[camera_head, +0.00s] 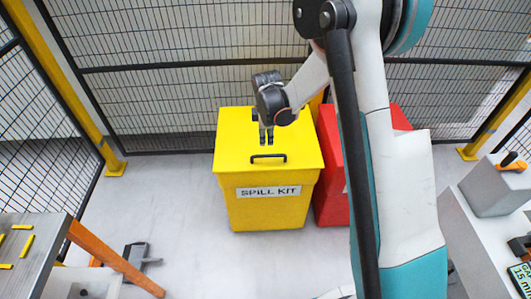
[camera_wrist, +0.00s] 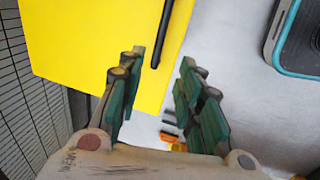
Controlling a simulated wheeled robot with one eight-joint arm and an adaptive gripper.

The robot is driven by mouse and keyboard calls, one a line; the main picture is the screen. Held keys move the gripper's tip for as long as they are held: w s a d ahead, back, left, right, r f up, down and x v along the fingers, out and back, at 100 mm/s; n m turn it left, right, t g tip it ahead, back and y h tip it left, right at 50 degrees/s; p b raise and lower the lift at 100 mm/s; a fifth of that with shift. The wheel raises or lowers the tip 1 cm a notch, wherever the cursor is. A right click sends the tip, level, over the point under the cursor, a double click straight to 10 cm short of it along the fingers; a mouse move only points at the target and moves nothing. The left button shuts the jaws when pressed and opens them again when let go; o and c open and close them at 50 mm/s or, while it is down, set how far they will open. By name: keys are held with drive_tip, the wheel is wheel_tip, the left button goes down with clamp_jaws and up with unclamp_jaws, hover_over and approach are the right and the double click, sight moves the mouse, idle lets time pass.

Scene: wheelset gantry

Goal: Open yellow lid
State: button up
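The yellow lid (camera_head: 235,145) lies flat and closed on a yellow bin (camera_head: 268,210) labelled "SPILL KIT". A black bar handle (camera_head: 268,157) is fixed near the lid's front edge. My gripper (camera_head: 266,140) points down over the lid, just behind the handle in the head view. In the wrist view my gripper (camera_wrist: 156,85) is open, with green finger pads apart and nothing between them. There the lid (camera_wrist: 90,40) fills the upper left, and the handle (camera_wrist: 174,32) lies ahead of the fingertips, in line with the gap. I cannot tell whether any finger touches the lid or handle.
A red bin (camera_head: 330,185) stands close on the yellow bin's right, partly hidden by my arm. A mesh fence (camera_head: 180,95) runs behind both. A metal table (camera_head: 30,250) is at lower left and a grey bench (camera_head: 470,235) at right.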

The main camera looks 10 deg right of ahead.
sight(266, 155)
drive_tip(key=w+f+b, duration=0.1)
drive_tip(key=f, duration=0.3)
drive_tip(key=f+b, duration=0.2)
drive_tip(key=f, duration=0.2)
drive_tip(key=w+f+b, duration=0.1)
drive_tip(key=f, duration=0.4)
drive_tip(key=shift+w+d+b, duration=0.25)
drive_tip(key=shift+w+b, duration=0.05)
drive_tip(key=shift+b, duration=0.1)
clamp_jaws()
